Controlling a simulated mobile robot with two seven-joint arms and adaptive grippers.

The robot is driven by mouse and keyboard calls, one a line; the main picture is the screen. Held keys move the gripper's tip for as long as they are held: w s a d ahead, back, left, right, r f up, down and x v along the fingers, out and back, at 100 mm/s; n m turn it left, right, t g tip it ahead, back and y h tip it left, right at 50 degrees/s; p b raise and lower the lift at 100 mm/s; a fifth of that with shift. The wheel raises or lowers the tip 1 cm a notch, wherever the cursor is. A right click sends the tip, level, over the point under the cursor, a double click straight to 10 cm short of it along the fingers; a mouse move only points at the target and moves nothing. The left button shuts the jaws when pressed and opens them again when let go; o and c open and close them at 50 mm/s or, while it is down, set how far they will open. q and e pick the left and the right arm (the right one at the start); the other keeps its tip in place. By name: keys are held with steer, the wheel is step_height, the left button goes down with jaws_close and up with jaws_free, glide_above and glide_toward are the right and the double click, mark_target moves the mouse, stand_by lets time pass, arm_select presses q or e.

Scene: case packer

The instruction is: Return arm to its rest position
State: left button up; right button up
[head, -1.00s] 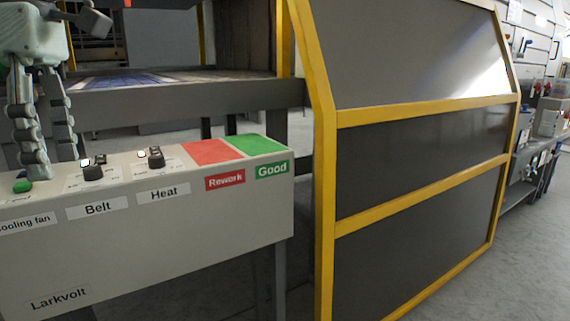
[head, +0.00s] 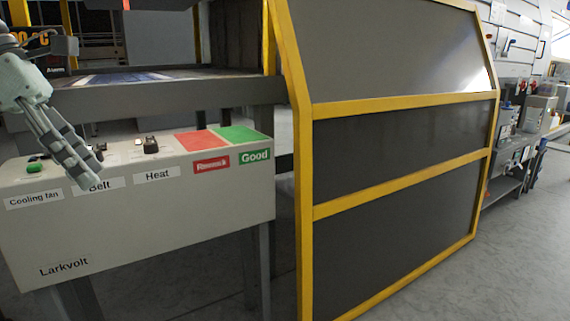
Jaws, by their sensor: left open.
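My left gripper (head: 90,178) is in the upper left of the head view. Its fingers slant down and to the right, in front of the control box (head: 150,215), and hide the Belt knob and part of the Belt label. I see nothing held in it; its fingers overlap in this view. Whether it touches the box is hard to tell. The green Cooling fan button (head: 35,167) and the Heat knob (head: 151,145) are in plain sight. My right gripper is not in view.
A red Rework pad (head: 201,140) and a green Good pad (head: 241,134) lie on the box's right end. A machine with a yellow frame (head: 305,200) and dark panels stands to the right. A shelf with tools (head: 510,150) is at the far right. Grey floor shows between.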

arm_select(q)
steer(key=w+a+f+n+t+h, duration=0.5)
steer(key=w+a+f+n+t, duration=0.5)
steer(key=n, duration=0.4)
steer(key=s+a+f+n+t+y, duration=0.1)
steer(key=a+f+n+t+y, duration=0.1)
steer(key=a+f+n+y, duration=0.6)
steer(key=s+a+f+n+t+y, duration=0.1)
steer(key=a+f+n+t+y, duration=0.15)
steer(key=f+n, duration=0.85)
steer(key=s+d+f+n+g+y, duration=0.2)
steer(key=s+f+n+g, duration=0.3)
steer(key=f, duration=0.6)
steer(key=s+d+f+n+g+y, duration=0.25)
steer(key=s+f, duration=0.45)
steer(key=f, duration=0.5)
steer(key=s+d+f+n+g+h, duration=0.1)
steer(key=s+d+f+n+g, duration=0.1)
steer(key=s+d+f, duration=0.4)
steer(key=s+d+f+n+g+h, duration=0.2)
steer(key=s+d+f, duration=0.4)
steer(key=d, duration=0.5)
steer(key=shift+s+d+n+g+h, duration=0.3)
steer(key=shift+s+n+g, duration=0.55)
steer(key=shift+s, duration=0.15)
